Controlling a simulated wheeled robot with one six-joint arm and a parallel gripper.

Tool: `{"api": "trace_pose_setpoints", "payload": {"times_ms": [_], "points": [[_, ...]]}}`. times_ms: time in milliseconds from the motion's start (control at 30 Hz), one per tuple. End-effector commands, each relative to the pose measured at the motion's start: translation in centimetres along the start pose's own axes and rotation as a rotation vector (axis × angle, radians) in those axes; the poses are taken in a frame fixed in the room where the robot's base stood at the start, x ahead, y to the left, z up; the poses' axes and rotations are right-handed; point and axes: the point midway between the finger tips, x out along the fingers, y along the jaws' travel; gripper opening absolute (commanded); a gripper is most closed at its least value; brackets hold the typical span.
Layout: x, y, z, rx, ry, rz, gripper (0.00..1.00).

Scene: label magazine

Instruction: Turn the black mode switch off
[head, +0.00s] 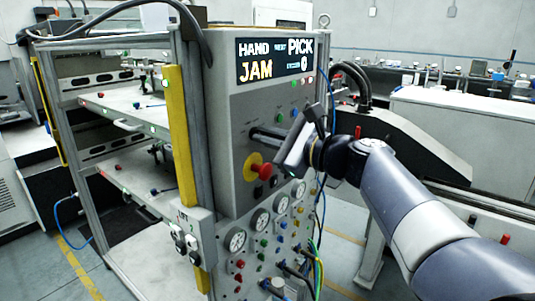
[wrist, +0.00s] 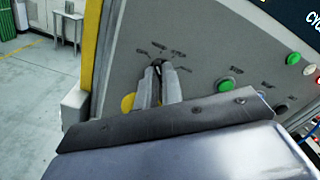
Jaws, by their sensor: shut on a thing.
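The black mode switch (wrist: 157,63) shows as a small dark bit at my fingertips in the wrist view, on the grey control panel (head: 232,118). Small labels are printed around it, too small to read. My gripper (wrist: 158,70) is shut on the switch, its two fingers close together and pointing at the panel. In the head view my gripper (head: 254,133) reaches the panel from the right. There the fingers hide the switch, and its setting cannot be told. The display (head: 275,60) above reads HAND, PICK, JAM and 6.
A red stop button (head: 261,170) on a yellow base sits just below my fingers. A green button (wrist: 224,85) is right of them in the wrist view. Gauges (head: 236,240) and cables (head: 317,250) lie lower down. A yellow post (head: 181,135) stands left of the panel.

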Motion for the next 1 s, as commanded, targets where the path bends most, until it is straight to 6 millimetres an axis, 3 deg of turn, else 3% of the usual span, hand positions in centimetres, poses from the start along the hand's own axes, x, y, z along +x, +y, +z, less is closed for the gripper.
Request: {"api": "trace_pose_setpoints", "payload": {"times_ms": [500,1000], "points": [[0.01,0.4,-0.31,-0.395,-0.001,0.001,0.0],[0.02,0.27,-0.12,-0.503,0.0,0.003,0.0]]}}
